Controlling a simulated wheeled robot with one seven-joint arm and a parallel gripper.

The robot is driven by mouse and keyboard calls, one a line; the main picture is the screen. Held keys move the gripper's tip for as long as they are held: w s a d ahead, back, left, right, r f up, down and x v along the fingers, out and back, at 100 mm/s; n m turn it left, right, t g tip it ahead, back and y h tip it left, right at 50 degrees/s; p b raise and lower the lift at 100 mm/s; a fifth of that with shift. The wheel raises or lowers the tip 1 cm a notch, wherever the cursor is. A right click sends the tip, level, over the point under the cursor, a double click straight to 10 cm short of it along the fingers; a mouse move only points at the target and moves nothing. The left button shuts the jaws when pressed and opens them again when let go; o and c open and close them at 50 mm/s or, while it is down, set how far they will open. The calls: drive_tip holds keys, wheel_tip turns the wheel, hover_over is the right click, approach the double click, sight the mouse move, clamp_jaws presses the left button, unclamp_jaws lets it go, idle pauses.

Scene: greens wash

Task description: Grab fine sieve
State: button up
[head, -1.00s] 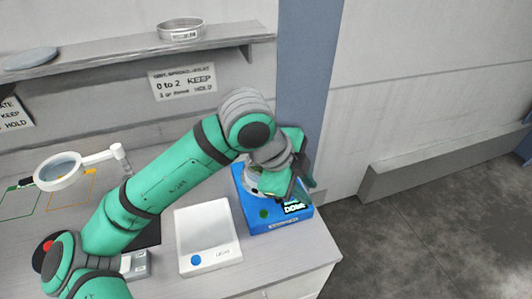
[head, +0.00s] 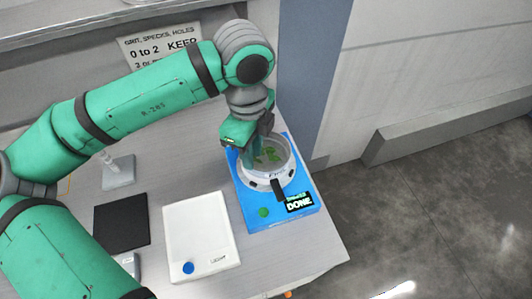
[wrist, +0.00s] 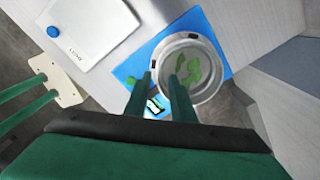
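A round metal sieve (head: 289,163) with a pale rim and small dark marks sits on the blue base (head: 252,212), which shows a "DONE" display. Green leaves (head: 271,154) lie inside it, and a dark tab shows at its front. Its small label is too blurred to read. My gripper (head: 256,158) is low over the sieve's left side. In the wrist view the two green fingers (wrist: 160,75) are apart, with the sieve's near rim (wrist: 190,100) at or between them. Whether they touch the rim is unclear.
A white tray (head: 170,240) with a blue knob stands left of the blue base, with a black pad (head: 121,223) beyond it. A wall sign (head: 160,50) and a shelf are behind. The counter's right edge is close to the base.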

drive_tip(key=shift+s+d+f, duration=0.1)
drive_tip(key=shift+s+f, duration=0.05)
drive_tip(key=shift+f, duration=2.9)
